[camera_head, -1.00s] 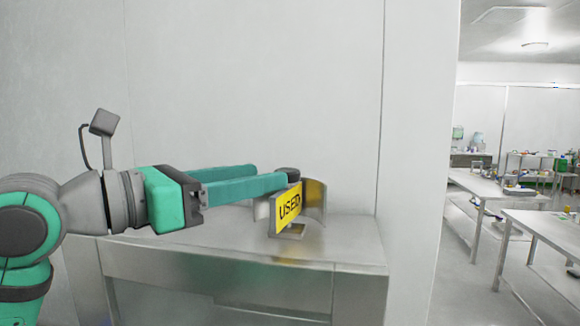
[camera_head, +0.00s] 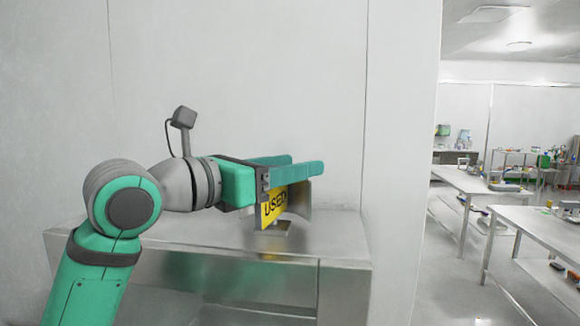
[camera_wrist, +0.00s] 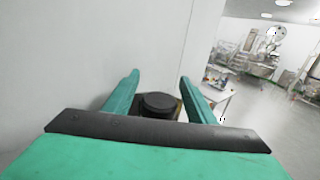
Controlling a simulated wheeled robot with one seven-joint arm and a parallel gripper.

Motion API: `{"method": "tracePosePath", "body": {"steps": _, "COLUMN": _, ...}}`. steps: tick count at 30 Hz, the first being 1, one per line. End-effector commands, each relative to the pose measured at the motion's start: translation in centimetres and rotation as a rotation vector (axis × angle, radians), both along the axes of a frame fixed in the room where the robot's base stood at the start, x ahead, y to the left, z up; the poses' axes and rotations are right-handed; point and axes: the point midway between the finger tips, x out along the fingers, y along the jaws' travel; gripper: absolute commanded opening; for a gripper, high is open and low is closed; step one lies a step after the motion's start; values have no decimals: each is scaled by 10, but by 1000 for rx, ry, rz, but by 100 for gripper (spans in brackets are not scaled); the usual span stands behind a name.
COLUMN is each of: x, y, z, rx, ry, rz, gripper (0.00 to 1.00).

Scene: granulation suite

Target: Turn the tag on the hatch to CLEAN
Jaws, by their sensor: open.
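The yellow tag (camera_head: 272,206) reads USED in black and stands upright on a small metal stand (camera_head: 272,229) on the steel hatch top (camera_head: 200,245). A curved metal plate (camera_head: 299,197) stands behind it. My gripper (camera_head: 308,164) is open, its two teal fingers reaching right at the height of the tag's top edge. In the wrist view a dark round knob (camera_wrist: 159,104) sits between the open fingers (camera_wrist: 160,85), apparently untouched. The fingers hide the knob and the tag's upper edge in the head view.
A pale wall (camera_head: 240,80) rises close behind the steel top, and a white wall end (camera_head: 400,160) stands to its right. Beyond are steel tables (camera_head: 480,185) with assorted items. The steel top's front is clear.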

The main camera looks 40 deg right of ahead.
Motion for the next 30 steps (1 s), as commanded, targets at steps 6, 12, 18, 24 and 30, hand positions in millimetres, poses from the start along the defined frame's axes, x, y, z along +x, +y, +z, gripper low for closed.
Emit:
{"method": "tracePosePath", "body": {"steps": 6, "x": 0, "y": 0, "z": 0, "rx": 0, "ry": 0, "rz": 0, "gripper": 32}}
{"method": "tracePosePath", "body": {"steps": 12, "x": 0, "y": 0, "z": 0, "rx": 0, "ry": 0, "rz": 1, "gripper": 10}}
{"method": "tracePosePath", "body": {"steps": 18, "x": 2, "y": 1, "z": 0, "rx": 1, "ry": 0, "rz": 27, "gripper": 10}}
{"method": "tracePosePath", "body": {"steps": 24, "x": 5, "y": 3, "z": 0, "rx": 2, "ry": -5, "rz": 118, "gripper": 10}}
{"method": "tracePosePath", "body": {"steps": 30, "x": 11, "y": 4, "z": 0, "rx": 3, "ry": -8, "rz": 276, "gripper": 10}}
